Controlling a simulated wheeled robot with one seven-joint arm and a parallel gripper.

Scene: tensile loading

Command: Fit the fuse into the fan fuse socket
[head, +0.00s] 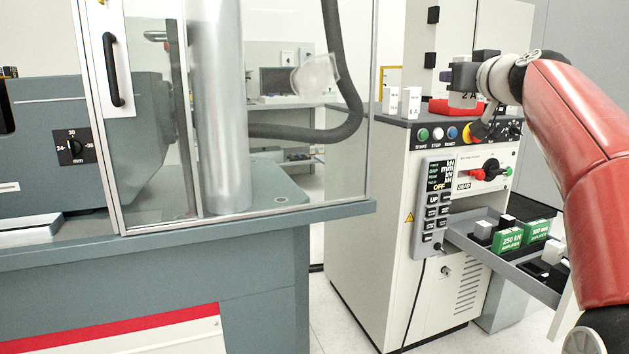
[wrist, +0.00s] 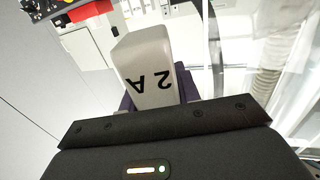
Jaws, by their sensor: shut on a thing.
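A white fuse block (wrist: 146,60) marked "2 A" stands out from between the purple fingers of my gripper (wrist: 156,92) in the wrist view. The marking appears upside down there. My gripper (head: 463,77) is shut on this fuse. In the head view it is above the top of the grey-white control cabinet (head: 378,220), near a red piece (head: 460,107) on that top. The held fuse cannot be made out in the head view. I cannot identify the fan fuse socket in either view.
Two white blocks (head: 411,103) stand on the cabinet top, left of my gripper. Below are buttons, a red-handled switch (head: 491,171) and a pulled-out drawer (head: 505,262) with green-labelled boxes. A glass-screened testing machine (head: 150,120) stands at left, with floor between it and the cabinet.

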